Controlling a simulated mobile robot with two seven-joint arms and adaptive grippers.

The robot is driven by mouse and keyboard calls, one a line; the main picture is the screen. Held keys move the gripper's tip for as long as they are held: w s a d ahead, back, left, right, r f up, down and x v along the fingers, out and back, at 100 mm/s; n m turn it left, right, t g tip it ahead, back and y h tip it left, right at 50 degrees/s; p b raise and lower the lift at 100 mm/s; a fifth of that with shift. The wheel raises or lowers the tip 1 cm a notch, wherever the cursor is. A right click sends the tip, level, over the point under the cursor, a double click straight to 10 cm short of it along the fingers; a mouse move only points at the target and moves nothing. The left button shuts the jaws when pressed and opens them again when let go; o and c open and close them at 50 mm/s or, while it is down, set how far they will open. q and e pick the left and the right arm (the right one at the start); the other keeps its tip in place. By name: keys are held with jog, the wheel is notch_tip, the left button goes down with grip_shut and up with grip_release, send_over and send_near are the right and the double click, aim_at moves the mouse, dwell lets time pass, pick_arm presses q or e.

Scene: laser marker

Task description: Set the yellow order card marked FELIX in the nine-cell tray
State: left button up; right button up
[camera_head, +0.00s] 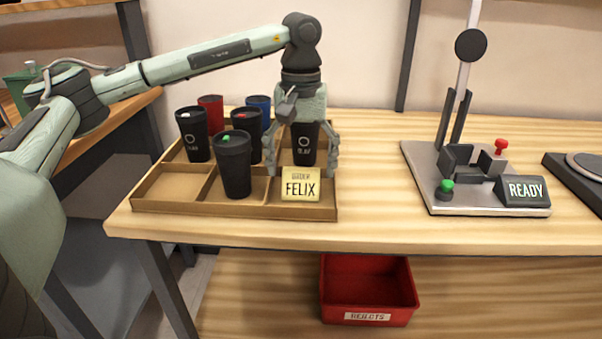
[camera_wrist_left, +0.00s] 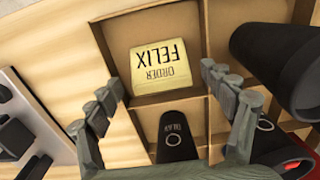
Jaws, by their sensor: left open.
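The yellow order card (camera_head: 300,184) marked FELIX sits in the front right cell of the brown nine-cell tray (camera_head: 235,211), with its lettering facing the head camera. The card also shows in the left wrist view (camera_wrist_left: 160,72), inside a cell. My left gripper (camera_head: 304,170) points down over the right side of the tray. Its fingers are apart with nothing held between them, and the card lies between and just past the fingertips in the left wrist view. A black cup (camera_head: 304,150) with white lettering stands behind the card, partly hidden by the gripper. My right gripper is out of view.
Several cups stand in the tray, including a black one with a green mark (camera_head: 233,170). The front left cell (camera_head: 170,190) is empty. To the right stands a marker station with a READY sign (camera_head: 524,190). A red REJECTS bin (camera_head: 367,300) is below.

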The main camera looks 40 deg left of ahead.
aim_at(301, 175)
pick_arm(q)
notch_tip(301, 175, up, 10)
dwell(0.3)
dwell(2.2)
